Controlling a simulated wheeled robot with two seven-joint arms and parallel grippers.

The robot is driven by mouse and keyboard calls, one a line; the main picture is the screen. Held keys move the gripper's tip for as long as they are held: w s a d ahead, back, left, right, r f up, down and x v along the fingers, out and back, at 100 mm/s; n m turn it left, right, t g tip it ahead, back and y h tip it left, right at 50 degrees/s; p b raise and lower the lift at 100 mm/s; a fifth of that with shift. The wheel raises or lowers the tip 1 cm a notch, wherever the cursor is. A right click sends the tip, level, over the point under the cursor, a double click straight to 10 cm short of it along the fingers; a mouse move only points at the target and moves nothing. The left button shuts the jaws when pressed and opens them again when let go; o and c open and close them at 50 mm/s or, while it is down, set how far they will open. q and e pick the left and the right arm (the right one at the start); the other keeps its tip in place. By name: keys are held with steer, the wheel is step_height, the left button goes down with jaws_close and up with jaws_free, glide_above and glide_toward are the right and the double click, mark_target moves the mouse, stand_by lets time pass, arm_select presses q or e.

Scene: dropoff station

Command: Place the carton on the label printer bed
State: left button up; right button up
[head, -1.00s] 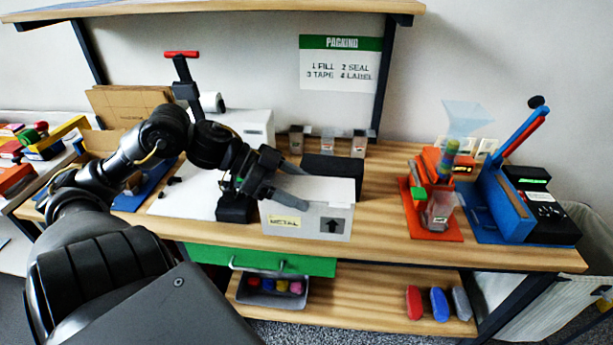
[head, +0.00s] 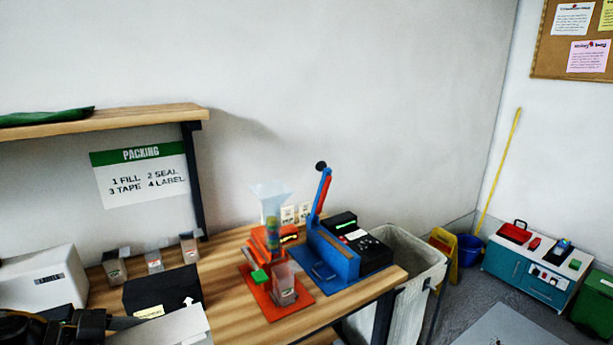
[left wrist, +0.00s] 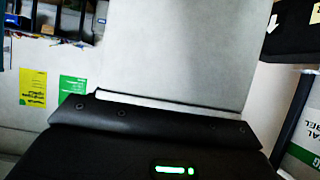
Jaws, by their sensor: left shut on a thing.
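The pale grey carton (head: 180,328) is at the bottom left of the head view, cut off by the frame edge. Its pale side (left wrist: 180,50) fills the middle of the left wrist view, right against my black gripper. My left gripper (head: 120,323) is shut on the carton; its fingertips are mostly hidden. I cannot tell whether the carton rests on the table. A white boxy machine (head: 40,285) with small unreadable print stands at the left and may be the label printer; its bed is not clearly in view. My right gripper is not in view.
A black box (head: 150,288) with a white arrow stands just behind the carton. Several small clear bins (head: 154,260) line the table back. An orange funnel station (head: 275,285) and blue lever press (head: 330,255) stand to the right. A pale bin (head: 405,265) adjoins the table end.

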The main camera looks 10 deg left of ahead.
arm_select(q)
steer(key=shift+m, duration=0.3)
steer(key=x, duration=0.4)
steer(key=s+d+x, duration=0.1)
steer(key=x, duration=0.3)
steer(key=s+x, duration=0.1)
steer(key=x, duration=0.3)
steer(key=shift+d+f, duration=0.2)
steer(key=shift+d, duration=0.3)
steer(key=shift+d+f+h, duration=0.2)
steer(key=shift+d+h, duration=0.1)
steer(key=shift+d, duration=0.15)
steer(key=shift+g, duration=0.3)
